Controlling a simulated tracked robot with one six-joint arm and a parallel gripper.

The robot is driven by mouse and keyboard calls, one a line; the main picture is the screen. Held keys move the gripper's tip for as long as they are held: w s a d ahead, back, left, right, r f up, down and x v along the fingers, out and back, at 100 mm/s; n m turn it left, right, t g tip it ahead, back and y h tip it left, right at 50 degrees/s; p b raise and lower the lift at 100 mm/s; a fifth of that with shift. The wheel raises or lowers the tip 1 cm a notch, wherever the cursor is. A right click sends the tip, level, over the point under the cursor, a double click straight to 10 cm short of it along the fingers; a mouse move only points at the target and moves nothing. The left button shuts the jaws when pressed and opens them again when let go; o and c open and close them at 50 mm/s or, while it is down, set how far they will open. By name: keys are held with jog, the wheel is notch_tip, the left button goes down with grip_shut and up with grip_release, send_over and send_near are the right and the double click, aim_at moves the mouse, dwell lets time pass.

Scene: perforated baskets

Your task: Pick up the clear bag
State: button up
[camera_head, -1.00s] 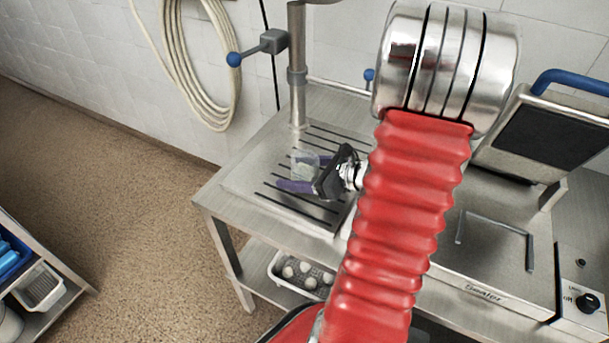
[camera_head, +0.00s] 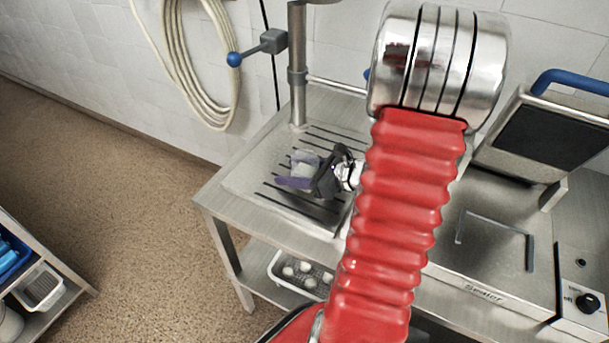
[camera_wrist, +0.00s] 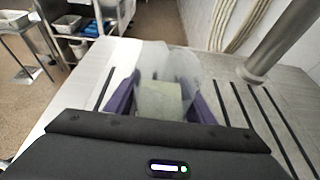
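The clear bag (camera_head: 303,171) is a small translucent bag with pale contents. It stands on the slotted steel tray (camera_head: 262,177) at the left end of the steel table. In the wrist view the bag (camera_wrist: 163,72) stands between the two purple fingers of my gripper (camera_wrist: 162,95), its top flaring above them. My gripper (camera_head: 299,171) reaches in from the right, and its fingers are apart, one on each side of the bag. Whether either finger touches the bag cannot be told. The bag's lower part is partly hidden by the near finger.
A steel post (camera_head: 297,75) with a blue-knobbed clamp rises behind the tray. A steel appliance (camera_head: 545,140) with a blue handle stands at the right. A basket (camera_head: 287,284) with pale round things is on the lower shelf. The floor at the left is open.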

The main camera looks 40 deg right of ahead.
jog(key=c, duration=0.7)
jog(key=shift+c, duration=0.2)
jog(key=shift+r, duration=5.05)
jog(key=shift+s, duration=0.1)
